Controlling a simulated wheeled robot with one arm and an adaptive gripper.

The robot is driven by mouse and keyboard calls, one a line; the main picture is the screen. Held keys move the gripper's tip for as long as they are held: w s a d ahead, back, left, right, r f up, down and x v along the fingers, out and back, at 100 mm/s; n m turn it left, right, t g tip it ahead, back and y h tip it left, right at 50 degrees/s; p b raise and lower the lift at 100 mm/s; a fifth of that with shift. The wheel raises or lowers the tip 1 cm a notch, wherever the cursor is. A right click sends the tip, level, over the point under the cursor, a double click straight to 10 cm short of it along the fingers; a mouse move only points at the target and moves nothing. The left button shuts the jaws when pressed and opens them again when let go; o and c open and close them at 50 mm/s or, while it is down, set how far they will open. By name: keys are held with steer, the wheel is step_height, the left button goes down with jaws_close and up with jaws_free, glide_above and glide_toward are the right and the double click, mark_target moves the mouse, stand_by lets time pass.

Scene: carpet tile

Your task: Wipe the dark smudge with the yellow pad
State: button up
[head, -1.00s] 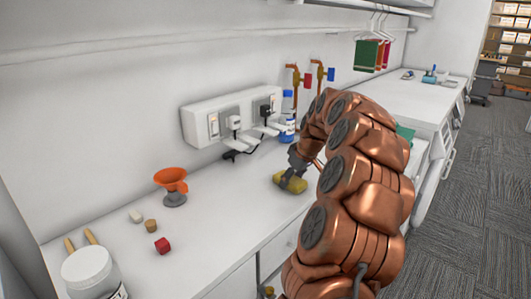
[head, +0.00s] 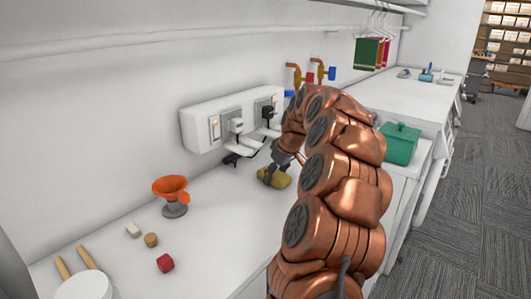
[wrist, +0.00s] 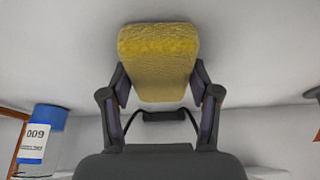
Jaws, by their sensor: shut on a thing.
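The yellow pad (head: 279,180) is at the white counter (head: 215,235) in the head view, below the socket strip. In the wrist view the yellow pad (wrist: 158,60) sits between the two fingers. My gripper (head: 270,172) is shut on it; it also shows in the wrist view (wrist: 158,95). I cannot tell whether the pad touches the counter. No dark smudge shows in either view; the pad or my arm may hide it.
A socket strip with plugs (head: 230,120) is behind. A blue-capped bottle (wrist: 42,140) is near the gripper.

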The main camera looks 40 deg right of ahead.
steer(key=shift+w+r, duration=0.2)
steer(key=shift+w, duration=0.15)
steer(key=shift+w+p+v, duration=0.15)
steer(key=shift+v, duration=0.45)
steer(key=shift+w+p+v, duration=0.15)
steer(key=shift+v, duration=0.5)
steer(key=shift+r+p, duration=0.75)
steer(key=shift+r, duration=2)
